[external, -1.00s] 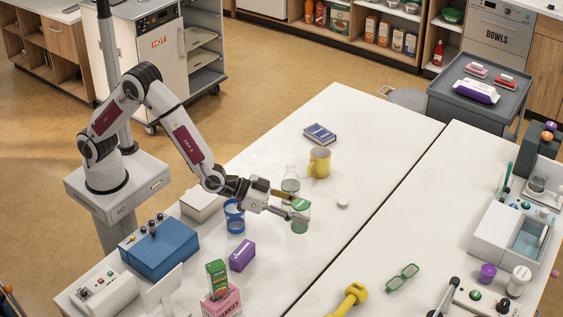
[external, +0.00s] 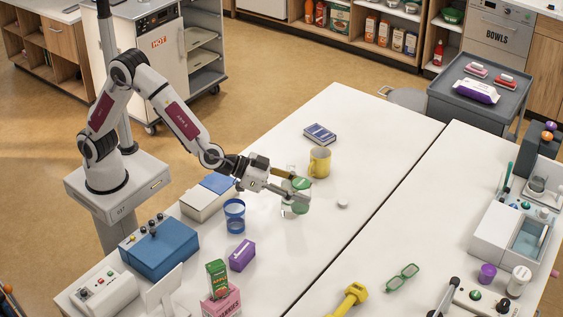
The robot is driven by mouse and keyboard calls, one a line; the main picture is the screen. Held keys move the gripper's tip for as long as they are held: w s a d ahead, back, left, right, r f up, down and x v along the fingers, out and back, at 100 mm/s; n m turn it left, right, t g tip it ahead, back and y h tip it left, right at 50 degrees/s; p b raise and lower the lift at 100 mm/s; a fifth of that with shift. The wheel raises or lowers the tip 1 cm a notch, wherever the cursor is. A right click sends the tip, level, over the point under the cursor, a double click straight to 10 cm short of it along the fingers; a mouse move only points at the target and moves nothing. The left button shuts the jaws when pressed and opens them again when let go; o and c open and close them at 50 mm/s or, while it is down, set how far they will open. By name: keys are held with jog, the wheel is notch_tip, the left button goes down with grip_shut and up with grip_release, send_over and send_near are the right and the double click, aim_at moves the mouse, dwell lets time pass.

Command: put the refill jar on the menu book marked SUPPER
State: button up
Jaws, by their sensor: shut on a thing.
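The refill jar (external: 301,197), a green jar with a green lid, is between the fingers of my gripper (external: 298,191). My gripper is shut on it and appears to hold it a little above the white table; the fingers hide part of it. A blue book (external: 320,134) lies flat at the back of the table, beyond the yellow mug. I cannot read SUPPER on either one.
A yellow mug (external: 320,162) stands just behind my gripper, and a clear glass bottle is mostly hidden by it. A blue cup (external: 234,216) and a purple box (external: 242,255) stand nearer. A small white round item (external: 342,204) lies to the right.

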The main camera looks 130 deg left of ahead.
jog(key=s+a+n+g+y, duration=0.2)
jog(key=s+a, duration=0.1)
jog(key=a, duration=1.3)
jog(key=n+g+y, duration=0.4)
jog(key=n+g, duration=0.1)
jog(key=n, duration=0.1)
send_over(316, 136)
notch_tip(316, 136, down, 2)
jog(key=shift+s+f, duration=0.15)
jog(key=shift+f, duration=1.4)
notch_tip(316, 136, down, 6)
jog(key=shift+a+f, duration=0.1)
jog(key=shift+f, duration=0.05)
jog(key=shift+f, duration=1.85)
